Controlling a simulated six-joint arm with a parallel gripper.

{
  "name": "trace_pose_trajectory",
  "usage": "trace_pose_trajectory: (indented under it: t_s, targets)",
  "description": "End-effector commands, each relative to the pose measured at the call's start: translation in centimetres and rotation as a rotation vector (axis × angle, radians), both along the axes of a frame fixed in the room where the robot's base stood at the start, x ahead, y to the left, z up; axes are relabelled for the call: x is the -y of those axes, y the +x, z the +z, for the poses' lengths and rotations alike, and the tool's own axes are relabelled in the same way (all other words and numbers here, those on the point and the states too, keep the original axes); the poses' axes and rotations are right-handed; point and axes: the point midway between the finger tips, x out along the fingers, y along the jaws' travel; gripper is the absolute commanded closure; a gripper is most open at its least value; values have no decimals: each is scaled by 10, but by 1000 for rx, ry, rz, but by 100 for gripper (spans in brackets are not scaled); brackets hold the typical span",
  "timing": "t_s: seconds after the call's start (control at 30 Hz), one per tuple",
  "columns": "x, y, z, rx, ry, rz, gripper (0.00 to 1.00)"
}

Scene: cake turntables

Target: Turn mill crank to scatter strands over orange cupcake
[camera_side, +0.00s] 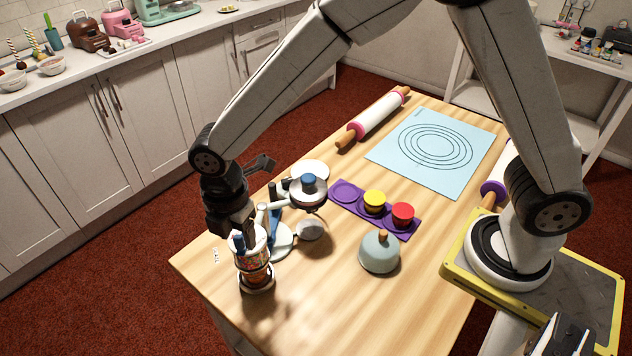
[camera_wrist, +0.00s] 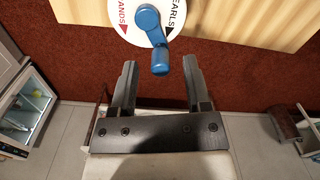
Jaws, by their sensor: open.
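The mill (camera_side: 254,262) is a clear cylinder with colourful contents, standing at the near left of the table. Its white top disc (camera_wrist: 126,12) carries partly cut-off red and black lettering in the wrist view. A blue crank (camera_wrist: 150,24) sits on that disc, its knob end toward my gripper. My gripper (camera_wrist: 160,68) is open, with one finger on each side of the knob's line and visible gaps to it. In the side view my gripper (camera_side: 242,232) is at the mill's top, partly covering it. I cannot make out an orange cupcake; the mill's lower end is partly unclear.
A stand with a blue knob (camera_side: 308,179) is close behind the mill. A purple tray (camera_side: 345,191) holds a yellow cupcake (camera_side: 374,199) and a red one (camera_side: 403,212). A grey-blue dome (camera_side: 379,255) stands to the right. A blue mat (camera_side: 395,160) and rolling pin (camera_side: 377,115) lie farther back.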

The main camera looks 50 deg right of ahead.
Motion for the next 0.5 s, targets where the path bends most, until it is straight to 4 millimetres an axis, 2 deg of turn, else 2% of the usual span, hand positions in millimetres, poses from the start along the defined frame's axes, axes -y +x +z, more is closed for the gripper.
trace_pose_trajectory:
  t_s: [0.5]
  targets:
    - [0,0,38,3,2,0,38]
